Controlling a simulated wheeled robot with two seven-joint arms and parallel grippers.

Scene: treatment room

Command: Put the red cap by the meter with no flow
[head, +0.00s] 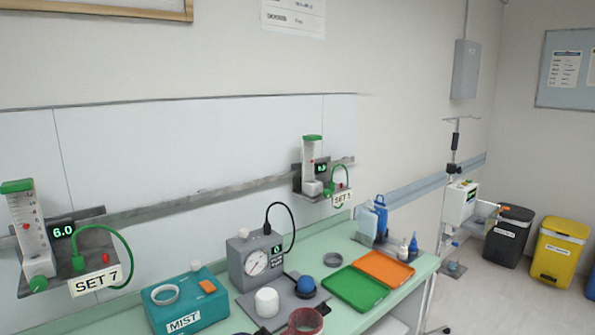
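A flow meter (33,232) with a green top and clear scaled tube hangs on the wall rail at left. Its display reads 6.0 and its label says SET 7; a small red ball shows inside the tube. A second flow meter (312,165) hangs farther right, labelled SET 1; its display is too small to read. A dark red round hollow piece (305,322) sits at the front of the table, cut by the bottom edge; I cannot tell whether it is the red cap. Small red knobs show on both meter shelves.
A pole and bins stand at right.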

